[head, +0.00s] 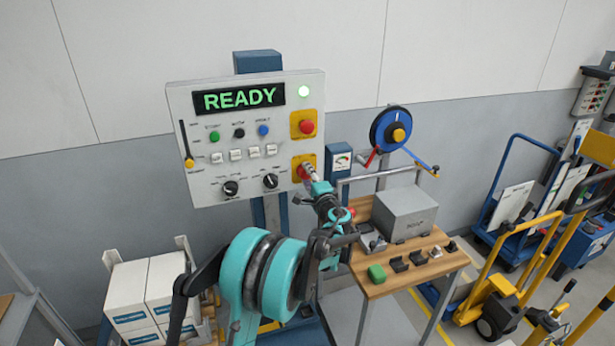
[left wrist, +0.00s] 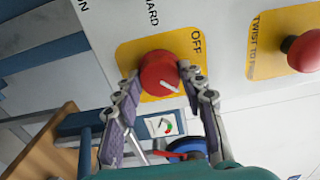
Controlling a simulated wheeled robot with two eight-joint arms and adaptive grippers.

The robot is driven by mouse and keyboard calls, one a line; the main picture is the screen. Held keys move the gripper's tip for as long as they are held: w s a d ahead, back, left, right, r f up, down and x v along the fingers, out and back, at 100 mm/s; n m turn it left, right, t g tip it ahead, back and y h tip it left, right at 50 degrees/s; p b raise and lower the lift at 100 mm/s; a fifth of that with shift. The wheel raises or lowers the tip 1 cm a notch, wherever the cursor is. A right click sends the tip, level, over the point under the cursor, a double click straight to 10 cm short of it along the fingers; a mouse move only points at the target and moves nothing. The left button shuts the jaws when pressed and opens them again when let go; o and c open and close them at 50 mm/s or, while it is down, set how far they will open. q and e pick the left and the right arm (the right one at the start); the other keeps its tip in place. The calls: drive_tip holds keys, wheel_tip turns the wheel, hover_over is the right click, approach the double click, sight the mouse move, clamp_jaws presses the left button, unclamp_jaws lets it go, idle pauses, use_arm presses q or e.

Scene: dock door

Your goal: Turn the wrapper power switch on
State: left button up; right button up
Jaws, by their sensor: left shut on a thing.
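The wrapper power switch is a red rotary knob (left wrist: 157,66) on a yellow plate (left wrist: 132,50), with the word OFF printed beside it. A white line on the knob slants to the lower right in the left wrist view. In the head view, the yellow plate (head: 296,163) is at the lower right of the white control panel (head: 205,175), and the knob is partly covered by my gripper. My left gripper (head: 309,177) is shut on the knob, one finger on each side in the left wrist view (left wrist: 160,80). My right gripper is not in view.
A red mushroom button (head: 307,127) sits above the switch. A wooden table (head: 440,258) with a grey box (head: 404,212) stands to the right. White cartons (head: 128,290) are at lower left.

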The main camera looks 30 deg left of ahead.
use_arm(q)
drive_tip(key=o, duration=1.2)
drive_tip(key=v, duration=1.2)
